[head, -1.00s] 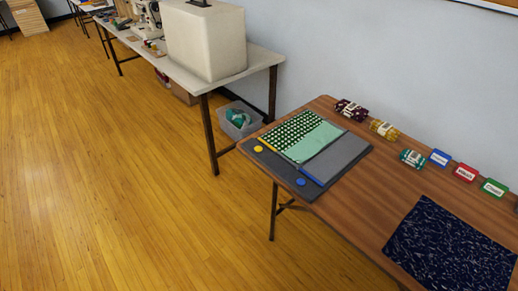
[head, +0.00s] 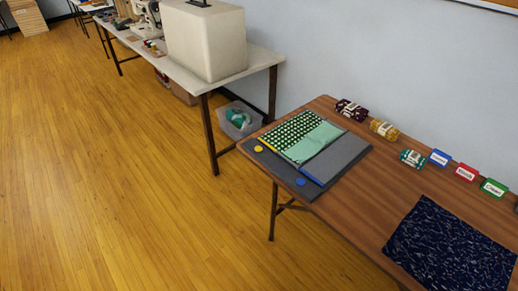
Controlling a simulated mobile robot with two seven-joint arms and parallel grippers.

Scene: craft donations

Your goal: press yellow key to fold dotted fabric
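A dark grey folding board (head: 283,174) lies at the left end of the brown table. A yellow round key (head: 258,149) is at its front left, and a blue round key (head: 300,182) is at its front right. Green-and-white dotted fabric (head: 287,134) lies on the board's left part, beside a yellow edge strip. A plain mint green area (head: 316,142) adjoins it in the middle. A bare grey panel (head: 336,157) with a blue edge strip is on the right. Neither of my grippers is in view.
Fabric rolls (head: 383,128) and coloured labels (head: 466,173) line the table's back edge. Dark navy patterned fabric (head: 452,247) lies at the right. A white table (head: 190,78) with a cream cover (head: 204,40) stands left, near a clear bin (head: 238,119) on the floor.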

